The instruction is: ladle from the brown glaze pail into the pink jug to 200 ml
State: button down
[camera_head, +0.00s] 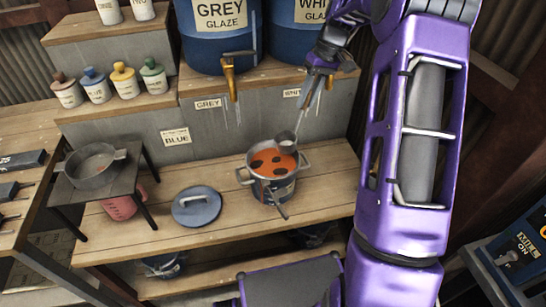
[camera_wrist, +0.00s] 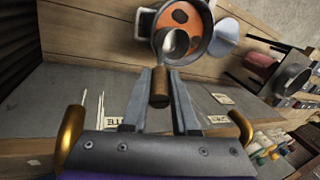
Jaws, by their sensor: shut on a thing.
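The glaze pail (camera_head: 266,190) stands on the wooden bench, with orange-brown glaze and several dark patches inside; it also shows in the wrist view (camera_wrist: 208,40). My gripper (camera_head: 318,88) is above and right of the pail, shut on the ladle's handle (camera_wrist: 159,92). The ladle's bowl (camera_head: 286,140) hangs over the pail's far rim side, seemingly above the glaze; whether it holds glaze I cannot tell. The pink jug (camera_head: 120,207) is at the left, low beneath the small dark stand and partly hidden by it.
A grey pan or sieve (camera_head: 90,163) rests on the dark stand (camera_head: 125,180). A round blue-grey lid (camera_head: 196,205) lies between stand and pail. Large blue glaze drums (camera_head: 208,55) with a yellow tap (camera_head: 230,75) stand behind. Small coloured-top bottles (camera_head: 124,80) line a step.

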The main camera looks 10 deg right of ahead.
jog(key=shift+w+d+f+y, duration=0.15)
jog(key=shift+d+y, duration=0.1)
jog(key=shift+y, duration=0.05)
jog(key=shift+r, duration=1.55)
